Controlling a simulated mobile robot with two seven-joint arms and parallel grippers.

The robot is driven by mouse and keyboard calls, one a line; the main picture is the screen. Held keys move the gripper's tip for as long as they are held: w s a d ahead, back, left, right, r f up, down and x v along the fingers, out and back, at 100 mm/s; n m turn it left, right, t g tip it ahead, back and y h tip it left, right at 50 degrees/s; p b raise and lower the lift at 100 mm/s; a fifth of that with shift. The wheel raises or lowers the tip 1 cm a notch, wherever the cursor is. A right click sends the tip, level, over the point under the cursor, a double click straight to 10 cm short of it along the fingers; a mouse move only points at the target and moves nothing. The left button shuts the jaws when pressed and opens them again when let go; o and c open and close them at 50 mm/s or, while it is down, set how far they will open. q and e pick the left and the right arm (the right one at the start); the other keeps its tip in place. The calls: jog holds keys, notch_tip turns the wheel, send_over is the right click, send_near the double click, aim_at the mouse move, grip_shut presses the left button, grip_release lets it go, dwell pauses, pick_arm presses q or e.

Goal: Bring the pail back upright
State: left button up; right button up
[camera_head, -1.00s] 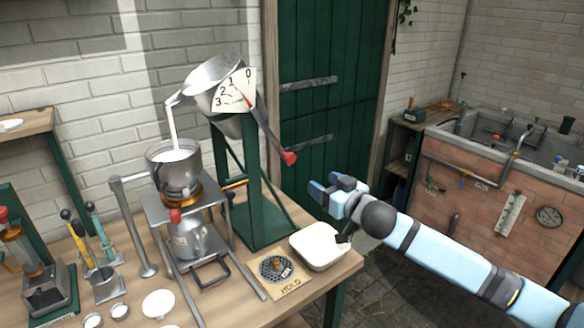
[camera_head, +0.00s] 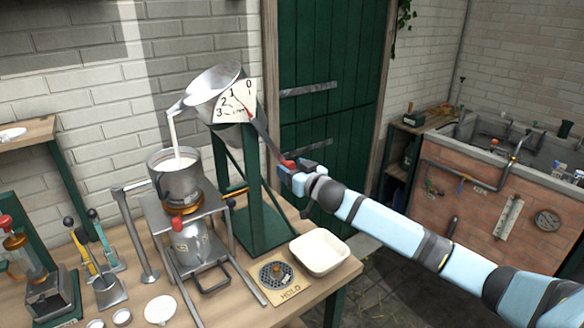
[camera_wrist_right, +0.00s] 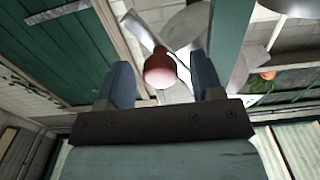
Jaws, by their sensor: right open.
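The metal pail (camera_head: 212,88) is tilted to the left on its green stand (camera_head: 258,190), beside a dial plate (camera_head: 236,102). A white stream of milk runs from its spout into a metal pot (camera_head: 176,180) below. A lever with a red grip (camera_head: 289,164) slopes down to the right from the pail. My right gripper (camera_head: 302,170) is at the red grip. In the right wrist view, the red grip (camera_wrist_right: 159,68) sits between the two open blue fingers (camera_wrist_right: 163,82); I cannot tell whether they touch it. My left gripper is not in view.
A white tray (camera_head: 320,252) and a HOLD plate (camera_head: 277,282) lie at the bench's front right. The pot stands on a metal frame over a burner. Small tools stand at the left. A brick sink (camera_head: 480,205) is at the far right.

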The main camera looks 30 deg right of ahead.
jog(key=shift+w, duration=0.2)
grip_shut()
jog(key=a+f+m, duration=0.2)
jog(key=a+m, duration=0.4)
jog(key=a, duration=0.2)
jog(key=shift+s+a+f, duration=0.15)
jog(key=shift+s+a, duration=0.15)
jog(key=shift+s, duration=0.05)
dwell(0.5)
grip_release()
jog(key=shift+a, duration=0.1)
